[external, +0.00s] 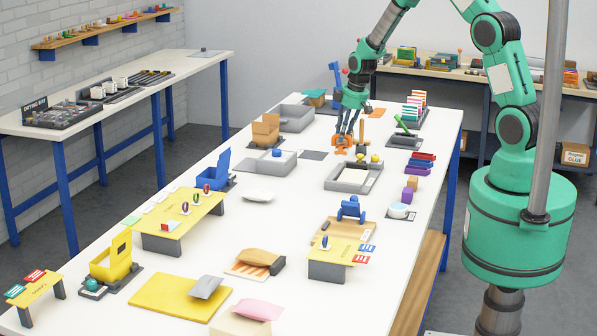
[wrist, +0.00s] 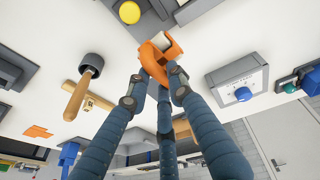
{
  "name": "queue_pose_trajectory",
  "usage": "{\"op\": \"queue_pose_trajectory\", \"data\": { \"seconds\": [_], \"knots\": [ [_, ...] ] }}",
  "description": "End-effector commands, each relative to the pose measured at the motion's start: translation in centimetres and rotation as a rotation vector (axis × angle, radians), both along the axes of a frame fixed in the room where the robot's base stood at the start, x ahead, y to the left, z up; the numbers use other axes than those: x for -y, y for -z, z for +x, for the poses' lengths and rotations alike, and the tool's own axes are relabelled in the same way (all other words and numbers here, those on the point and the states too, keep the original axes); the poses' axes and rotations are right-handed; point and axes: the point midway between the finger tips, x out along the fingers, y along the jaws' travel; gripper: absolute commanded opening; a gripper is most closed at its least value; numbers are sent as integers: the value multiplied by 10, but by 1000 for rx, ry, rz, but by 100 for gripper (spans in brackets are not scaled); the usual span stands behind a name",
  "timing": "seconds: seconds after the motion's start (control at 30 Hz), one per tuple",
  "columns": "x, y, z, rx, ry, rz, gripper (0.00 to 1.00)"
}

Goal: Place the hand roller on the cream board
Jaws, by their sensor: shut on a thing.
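My gripper (external: 345,137) points down over the far half of the long white table, shut on an orange piece (external: 341,148) with a pale rounded part, which looks like the hand roller. In the wrist view, the fingertips (wrist: 160,75) close around the orange piece (wrist: 153,60); part of it is hidden by the fingers. In the external view, it is near the back left corner of a grey tray; I cannot tell its exact height. A cream board (external: 238,325) is at the front edge, cut off by the picture, with a pink piece on top.
A grey tray (external: 338,184) with a yellow knob is close below my gripper. A wooden-handled tool (external: 362,130) stands beside it and shows in the wrist view (wrist: 78,98).

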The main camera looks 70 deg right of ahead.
Motion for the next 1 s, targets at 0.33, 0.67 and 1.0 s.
{"op": "queue_pose_trajectory", "data": {
  "seconds": [0.33, 0.67, 1.0],
  "knots": [
    [-11, -6, -12, 1, -16, 0, 0],
    [-42, -18, -45, 2, -60, 1, 0],
    [-80, -28, -89, 1, -113, 3, 0]
  ]
}}
